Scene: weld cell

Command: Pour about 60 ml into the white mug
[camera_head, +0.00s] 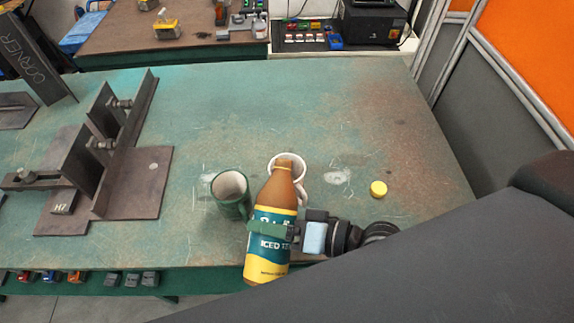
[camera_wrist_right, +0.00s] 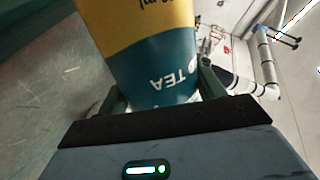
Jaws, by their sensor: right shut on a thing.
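My right gripper (camera_head: 272,231) is shut around the iced tea bottle (camera_head: 268,262), a brown bottle with a teal and yellow label. In the right wrist view, the bottle (camera_wrist_right: 150,45) sits between the two fingers. The bottle's uncapped-looking neck overlaps the white mug (camera_head: 302,166) in the head view and hides much of it. Part of the mug's rim and its handle show. I cannot tell the gap between neck and rim, and no stream of liquid is visible. My left gripper is not in view.
A dark green mug (camera_head: 230,192) stands close to the left of the bottle. A yellow cap (camera_head: 378,189) lies to the right on the green table (camera_head: 250,110). A steel fixture (camera_head: 125,165) fills the table's left side. The table's far middle is clear.

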